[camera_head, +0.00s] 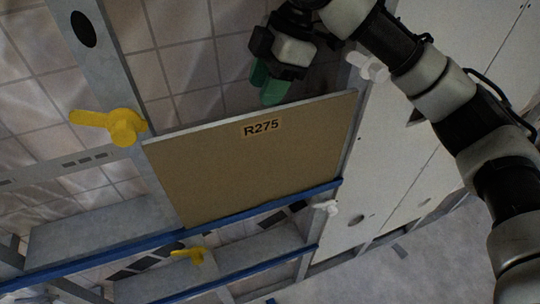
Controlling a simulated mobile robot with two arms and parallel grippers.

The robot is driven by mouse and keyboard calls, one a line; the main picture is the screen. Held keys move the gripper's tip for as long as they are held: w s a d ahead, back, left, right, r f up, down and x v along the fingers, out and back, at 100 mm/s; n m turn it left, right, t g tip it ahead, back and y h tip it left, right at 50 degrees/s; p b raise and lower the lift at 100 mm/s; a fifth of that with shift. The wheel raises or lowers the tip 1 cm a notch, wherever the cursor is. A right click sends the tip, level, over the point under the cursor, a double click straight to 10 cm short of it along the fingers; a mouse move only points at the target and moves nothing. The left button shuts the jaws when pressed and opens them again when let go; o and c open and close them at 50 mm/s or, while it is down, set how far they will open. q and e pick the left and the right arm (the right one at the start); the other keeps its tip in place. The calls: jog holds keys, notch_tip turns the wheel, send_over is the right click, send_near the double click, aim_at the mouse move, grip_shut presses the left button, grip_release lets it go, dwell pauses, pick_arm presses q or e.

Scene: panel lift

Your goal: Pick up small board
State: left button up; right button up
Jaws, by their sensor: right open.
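The small board (255,165) is a tan panel with a grey rim, labelled R275 near its top edge. It stands tilted in the metal frame, with its bottom edge along a blue rail (265,206). My right gripper (267,82) has green fingertips and is just above the board's top edge, near the label. It is open and appears empty; part of the right fingertip is close to the board's edge, and I cannot tell if they touch. My left gripper is not in view.
Yellow clamps (122,127) and (194,255) a second yellow clamp sit on the frame left of and below the board. White clamps (368,67) are at its right side. White panels (395,150) stand at right. A tiled wall (180,60) lies behind.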

aim_at(261, 111)
jog(key=shift+s+f+p, duration=0.6)
jog(key=shift+s+f, duration=0.1)
jog(key=shift+s, duration=0.15)
jog(key=shift+a+f+p, duration=0.15)
jog(key=shift+f+p, duration=0.15)
jog(key=shift+f, duration=0.05)
jog(key=p+x, duration=0.2)
jog(key=x, duration=0.1)
jog(key=shift+s+a+f, duration=0.15)
jog(key=shift+s+f, duration=0.05)
jog(key=shift+f, duration=0.1)
jog(key=shift+s+a+f, duration=0.1)
jog(key=shift+s+f, duration=0.1)
jog(key=shift+f, duration=0.4)
jog(key=shift+w, duration=0.1)
grip_shut()
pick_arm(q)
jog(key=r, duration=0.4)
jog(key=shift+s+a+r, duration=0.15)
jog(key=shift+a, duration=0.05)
pick_arm(e)
jog(key=shift+w+r, duration=0.1)
jog(key=shift+r, duration=0.05)
